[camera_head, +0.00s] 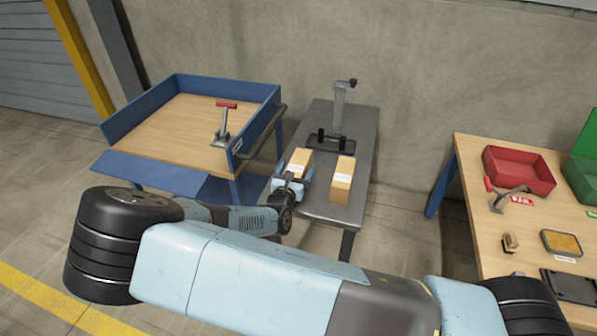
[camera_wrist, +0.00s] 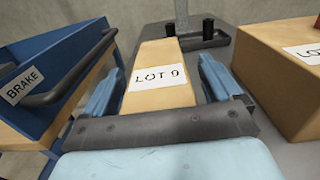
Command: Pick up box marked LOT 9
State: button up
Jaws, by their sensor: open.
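The box marked LOT 9 (camera_wrist: 160,82) is a tan carton with a white label, and it lies on the grey table (camera_head: 343,216). In the head view the same box (camera_head: 299,158) is the left one of two, partly hidden by my gripper. My gripper (camera_wrist: 158,85) is open, with one blue finger on each side of the box. A narrow gap shows beside the box, and I cannot tell whether either finger touches it. In the head view my gripper (camera_head: 291,182) is at the box's near end.
A second tan box (camera_head: 343,178) stands just to the right. A grey stand (camera_head: 338,112) is behind the boxes. A blue-walled cart (camera_head: 160,167) with a BRAKE label (camera_wrist: 22,83) is close on the left. A wooden workbench (camera_head: 480,235) with a red bin (camera_head: 519,172) is at right.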

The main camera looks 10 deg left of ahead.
jog(key=shift+w, duration=0.25)
jog(key=c, duration=1.3)
jog(key=shift+c, duration=0.6)
jog(key=shift+r, duration=0.1)
